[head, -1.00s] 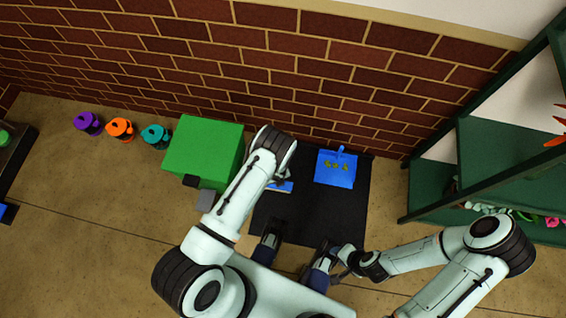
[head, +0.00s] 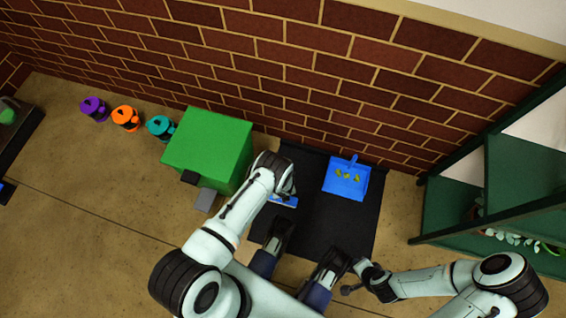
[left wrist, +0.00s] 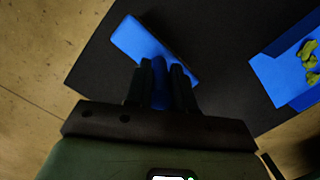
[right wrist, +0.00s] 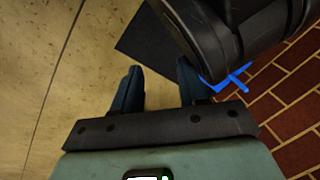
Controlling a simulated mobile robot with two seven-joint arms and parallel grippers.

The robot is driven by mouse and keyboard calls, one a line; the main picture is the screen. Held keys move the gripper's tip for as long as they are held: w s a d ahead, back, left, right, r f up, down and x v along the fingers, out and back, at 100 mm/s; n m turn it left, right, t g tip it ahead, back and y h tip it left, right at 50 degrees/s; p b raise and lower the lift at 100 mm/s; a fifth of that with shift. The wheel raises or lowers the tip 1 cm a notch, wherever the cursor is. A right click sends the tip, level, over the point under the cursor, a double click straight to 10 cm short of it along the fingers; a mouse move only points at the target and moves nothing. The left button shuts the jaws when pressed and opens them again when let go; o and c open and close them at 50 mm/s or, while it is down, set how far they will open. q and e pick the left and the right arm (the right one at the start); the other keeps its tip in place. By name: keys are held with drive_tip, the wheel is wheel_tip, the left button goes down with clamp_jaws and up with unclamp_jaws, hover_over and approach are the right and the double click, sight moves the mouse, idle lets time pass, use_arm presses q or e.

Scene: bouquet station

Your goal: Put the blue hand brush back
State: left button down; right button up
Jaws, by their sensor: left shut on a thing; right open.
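The blue hand brush (head: 285,201) is over the black mat, left of the blue dustpan (head: 346,180). My left gripper (left wrist: 162,78) is shut on the brush's handle; the brush's wide blue head (left wrist: 150,45) extends beyond the fingertips in the left wrist view. I cannot tell whether the brush touches the mat. In the head view my left forearm and wrist partly cover it. My right gripper (right wrist: 157,78) is open and empty, near the mat's front right corner.
The dustpan holds several yellow-green bits. The black mat (head: 320,215) lies by the brick wall. A green box (head: 210,145) stands left of it, with purple, orange and teal containers (head: 160,127) beyond. Green shelving (head: 455,205) stands at right. Floor between mat and shelving is clear.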

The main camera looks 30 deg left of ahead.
use_arm(q)
wheel_tip(320, 180, down, 4)
drive_tip(key=shift+r+b, duration=0.1)
drive_tip(key=shift+b, duration=0.95)
use_arm(e)
drive_tip(key=shift+g, duration=0.8)
drive_tip(key=s+f, duration=0.2)
drive_tip(key=s, duration=0.1)
drive_tip(key=s+f, duration=0.1)
drive_tip(key=shift+s+d+f, duration=0.25)
drive_tip(key=shift+s+d, duration=0.05)
use_arm(q)
drive_tip(key=shift+f, duration=0.2)
drive_tip(key=c, duration=1)
unclamp_jaws()
drive_tip(key=shift+o, duration=0.2)
use_arm(e)
drive_tip(key=shift+s+f, duration=0.1)
drive_tip(key=shift+s, duration=0.1)
